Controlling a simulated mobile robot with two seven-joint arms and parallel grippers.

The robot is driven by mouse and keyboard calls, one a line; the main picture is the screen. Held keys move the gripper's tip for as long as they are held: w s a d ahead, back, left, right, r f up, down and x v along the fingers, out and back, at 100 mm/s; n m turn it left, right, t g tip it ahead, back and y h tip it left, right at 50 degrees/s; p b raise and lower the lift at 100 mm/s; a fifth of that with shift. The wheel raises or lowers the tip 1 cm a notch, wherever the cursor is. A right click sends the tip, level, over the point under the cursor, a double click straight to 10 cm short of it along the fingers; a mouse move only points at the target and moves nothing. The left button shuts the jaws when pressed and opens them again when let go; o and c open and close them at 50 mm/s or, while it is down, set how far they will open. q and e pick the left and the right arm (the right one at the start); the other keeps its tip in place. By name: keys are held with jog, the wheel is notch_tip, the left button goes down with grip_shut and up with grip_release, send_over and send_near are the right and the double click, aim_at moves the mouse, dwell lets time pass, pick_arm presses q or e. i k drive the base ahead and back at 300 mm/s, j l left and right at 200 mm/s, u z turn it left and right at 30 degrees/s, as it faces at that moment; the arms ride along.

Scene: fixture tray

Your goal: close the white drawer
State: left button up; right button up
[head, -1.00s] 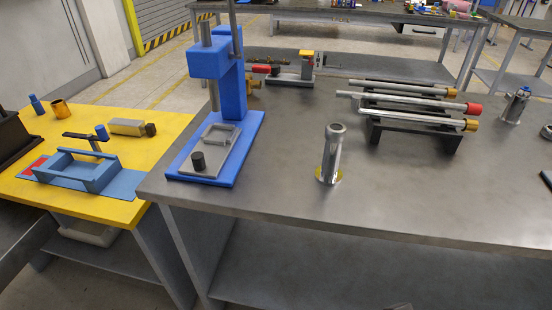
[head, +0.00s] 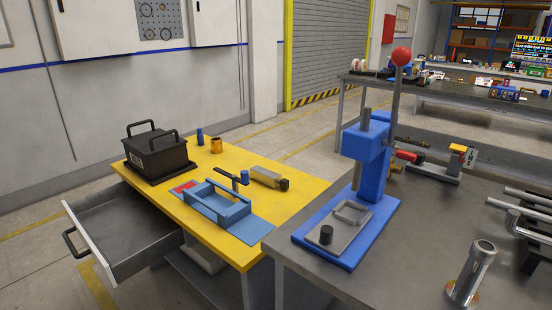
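The white drawer (head: 92,246) is at the lower left of the head view, pulled out from under the yellow-topped table (head: 290,186). Its front panel is white, its inside is grey and looks empty, and a dark bar handle (head: 70,242) is on its front. The drawer sticks out to the left of the table. Neither of my grippers shows in the head view.
A black box with two handles (head: 158,155) and a blue fixture (head: 217,203) stand on the yellow table. A blue press (head: 368,165) stands on the grey workbench (head: 415,225) to the right. The floor left of the drawer (head: 30,225) is clear.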

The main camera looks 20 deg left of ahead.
aim_at(125, 233)
jog(key=u, duration=2.05)
jog(key=i+j+z, duration=0.1)
jog(key=z, duration=0.25)
jog(key=i+j+z, duration=0.15)
jog(key=i+z, duration=0.2)
jog(key=i+j+z, duration=0.1)
jog(key=z, duration=0.2)
jog(key=i+j, duration=0.2)
jog(key=j, duration=0.15)
jog(key=i+j+z, duration=0.1)
jog(key=j, duration=0.25)
jog(key=i+j+z, duration=0.1)
jog(key=i+j, duration=0.4)
jog(key=j, duration=0.25)
